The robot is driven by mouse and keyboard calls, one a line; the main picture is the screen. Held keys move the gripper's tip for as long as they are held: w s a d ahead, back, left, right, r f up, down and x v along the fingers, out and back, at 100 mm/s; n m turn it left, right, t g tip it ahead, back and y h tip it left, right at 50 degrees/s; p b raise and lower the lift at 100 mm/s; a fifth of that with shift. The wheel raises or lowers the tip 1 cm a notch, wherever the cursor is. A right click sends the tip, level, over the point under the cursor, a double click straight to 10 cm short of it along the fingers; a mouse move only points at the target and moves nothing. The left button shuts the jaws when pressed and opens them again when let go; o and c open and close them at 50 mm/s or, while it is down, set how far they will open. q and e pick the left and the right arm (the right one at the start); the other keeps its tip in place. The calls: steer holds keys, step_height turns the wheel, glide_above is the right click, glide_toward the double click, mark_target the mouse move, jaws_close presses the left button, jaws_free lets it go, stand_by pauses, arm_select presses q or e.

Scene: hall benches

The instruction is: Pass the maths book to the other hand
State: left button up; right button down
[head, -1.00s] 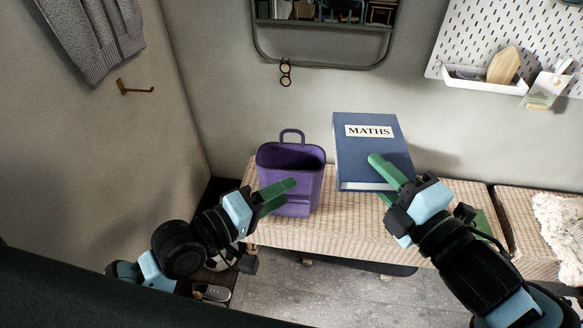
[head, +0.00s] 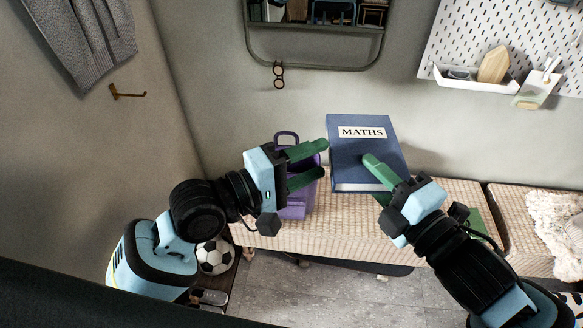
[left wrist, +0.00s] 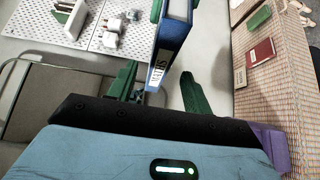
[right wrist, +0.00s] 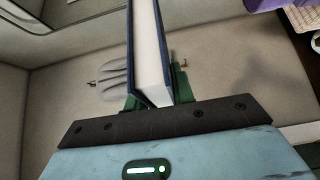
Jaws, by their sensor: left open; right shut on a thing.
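The blue maths book (head: 365,155), with a white MATHS label, is held up above the bench. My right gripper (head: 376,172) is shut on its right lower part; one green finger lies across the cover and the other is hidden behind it. In the right wrist view the book (right wrist: 150,50) stands between the fingers. My left gripper (head: 318,161) is open and empty just left of the book, its fingertips pointing at the book's left edge. In the left wrist view the book (left wrist: 172,42) lies ahead, in line with the gap between the fingers; contact cannot be seen.
A purple bag (head: 297,205) stands on the woven bench (head: 350,222), partly hidden behind my left gripper. A pegboard (head: 530,40) with a white tray (head: 462,82) hangs at right, a fleece (head: 550,222) lies far right, and a football (head: 215,257) sits low at left.

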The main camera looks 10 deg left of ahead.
mark_target(347, 148)
arm_select(q)
steer(key=x, duration=0.7)
steer(key=shift+w+d, duration=0.1)
steer(key=shift+d, duration=0.1)
steer(key=shift+c, duration=0.3)
jaws_close()
steer(key=shift+r, duration=0.1)
arm_select(e)
steer(key=c, duration=1.1)
jaws_free()
steer(key=shift+d, duration=0.1)
